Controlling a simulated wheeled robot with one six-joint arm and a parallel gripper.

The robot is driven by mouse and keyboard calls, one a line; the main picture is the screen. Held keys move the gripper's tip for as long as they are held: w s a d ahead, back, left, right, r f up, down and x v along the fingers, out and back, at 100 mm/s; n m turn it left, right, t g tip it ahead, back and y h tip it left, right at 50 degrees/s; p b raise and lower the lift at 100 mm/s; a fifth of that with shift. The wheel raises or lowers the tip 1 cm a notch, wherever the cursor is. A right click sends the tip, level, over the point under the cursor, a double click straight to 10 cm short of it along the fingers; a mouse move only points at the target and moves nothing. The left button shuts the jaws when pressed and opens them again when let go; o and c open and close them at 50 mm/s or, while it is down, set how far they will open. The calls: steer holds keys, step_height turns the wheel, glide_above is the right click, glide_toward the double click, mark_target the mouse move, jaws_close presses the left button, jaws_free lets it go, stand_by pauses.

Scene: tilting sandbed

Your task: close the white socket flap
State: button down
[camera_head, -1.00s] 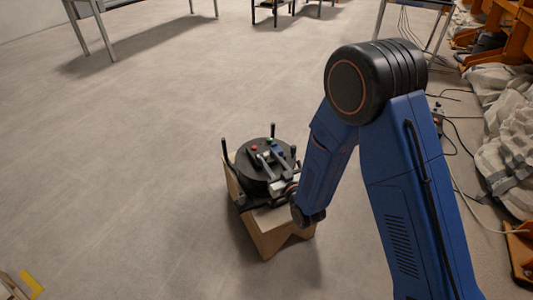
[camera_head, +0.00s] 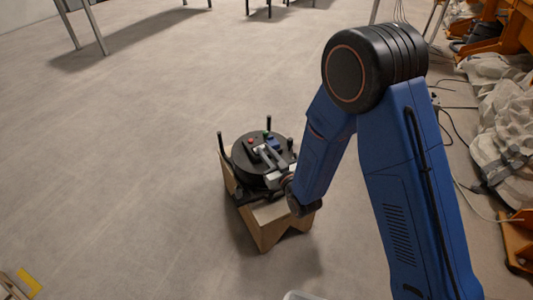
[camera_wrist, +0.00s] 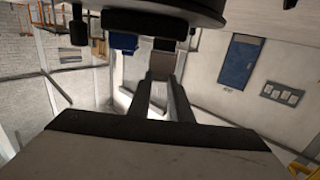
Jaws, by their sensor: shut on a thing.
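A black round device (camera_head: 242,160) with red, green and blue parts on top sits on a wooden stand (camera_head: 265,228) in the head view. My gripper (camera_head: 264,153) reaches over its top from the right, beside a blue part (camera_head: 272,144). In the wrist view my gripper (camera_wrist: 161,82) is shut on a small grey-brown piece (camera_wrist: 162,64), just off the dark disc (camera_wrist: 180,8). A blue block (camera_wrist: 124,42) is just left of the fingers. I cannot make out a white flap clearly, nor tell whether the held piece is it.
Dark upright posts (camera_head: 220,143) stand around the device. Open floor (camera_head: 120,190) lies to the left. Cables, grey cloth (camera_head: 505,130) and orange frames (camera_head: 505,35) line the right side. A yellow-marked object (camera_head: 29,281) is at the lower left.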

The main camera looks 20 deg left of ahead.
mark_target(263, 148)
steer(key=g+h, duration=0.1)
steer(key=w+a+r+g+h, duration=0.1)
steer(key=a+r+g+h, duration=0.1)
steer(key=shift+w+g+h, duration=0.3)
steer(key=shift+w+h, duration=0.05)
steer(key=shift+h, duration=0.05)
steer(key=shift+w+a+r+g+h, duration=0.25)
steer(key=shift+w+a+g+h, duration=0.25)
steer(key=shift+g+h, duration=0.4)
steer(key=shift+w+a+g+h, duration=0.3)
steer(key=shift+g+h, duration=0.15)
steer(key=shift+h, duration=0.1)
steer(key=shift+w+a+g+h, duration=0.2)
steer(key=shift+a+g+h, duration=0.05)
steer(key=shift+g+h, duration=0.25)
steer(key=a+g+h, duration=0.1)
steer(key=w+g+h, duration=0.1)
steer(key=g+h, duration=0.1)
steer(key=shift+w+a+f+h, duration=0.25)
steer(key=shift+w+a+f, duration=0.05)
steer(key=shift+a+f, duration=0.1)
steer(key=shift+w+a+f+g+h, duration=0.25)
steer(key=shift+w+a+g+h, duration=0.15)
steer(key=shift+g+h, duration=0.35)
steer(key=shift+w+a+f+g+h, duration=0.15)
steer(key=shift+f+g+h, duration=0.15)
steer(key=shift+h, duration=0.2)
steer(key=shift+w+a+f+g+h, duration=0.1)
steer(key=shift+a+f+g+h, duration=0.05)
steer(key=shift+g+h, duration=0.3)
